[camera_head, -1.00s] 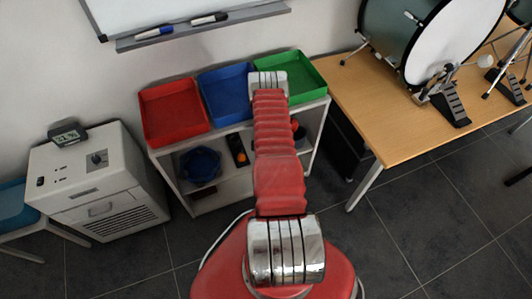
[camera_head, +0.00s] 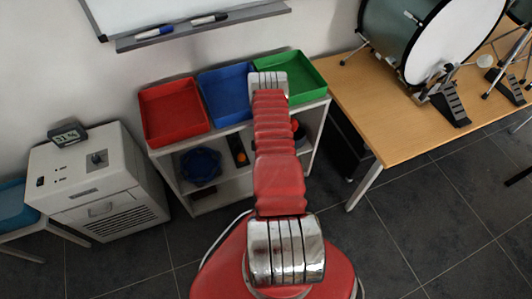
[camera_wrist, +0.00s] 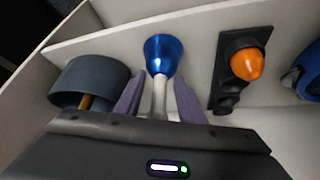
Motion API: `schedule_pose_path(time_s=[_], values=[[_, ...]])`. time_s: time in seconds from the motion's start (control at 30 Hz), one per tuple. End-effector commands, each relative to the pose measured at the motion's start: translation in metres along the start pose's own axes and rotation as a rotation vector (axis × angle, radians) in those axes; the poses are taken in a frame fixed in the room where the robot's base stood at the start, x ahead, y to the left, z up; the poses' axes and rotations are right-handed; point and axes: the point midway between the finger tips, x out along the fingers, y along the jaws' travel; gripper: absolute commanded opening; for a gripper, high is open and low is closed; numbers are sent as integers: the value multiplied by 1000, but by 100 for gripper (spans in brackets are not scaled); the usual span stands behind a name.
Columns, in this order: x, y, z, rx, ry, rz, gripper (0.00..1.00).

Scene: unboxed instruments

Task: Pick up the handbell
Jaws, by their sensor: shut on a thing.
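The handbell (camera_wrist: 161,55) has a shiny blue bell and a pale handle. In the wrist view it is at the upper middle, with its bell pointing away from my gripper. My gripper (camera_wrist: 158,95) has two purple fingers, one on each side of the handle, and is shut on it. The lower end of the handle is hidden by the gripper body. In the head view my red and chrome arm reaches toward the white shelf unit (camera_head: 222,190), and the gripper and handbell are hidden.
Beside the handbell are a dark grey cylinder (camera_wrist: 90,82) on the left and a black panel with an orange lamp (camera_wrist: 246,64) on the right. Red (camera_head: 172,110), blue (camera_head: 226,92) and green (camera_head: 306,78) trays top the shelf unit. A wooden table (camera_head: 400,140) stands to the right.

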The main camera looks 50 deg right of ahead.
Motion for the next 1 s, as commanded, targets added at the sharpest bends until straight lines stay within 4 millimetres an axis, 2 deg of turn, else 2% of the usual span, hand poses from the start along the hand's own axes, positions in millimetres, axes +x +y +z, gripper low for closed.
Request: schedule_pose_path(time_s=[0.2,0.57,0.77,1.0], values=[[0,0,0,0,0,0,11],[-4,-1,-1,0,1,0,11],[-17,-2,-7,0,2,-1,11],[-46,-2,-24,0,3,-1,11]])
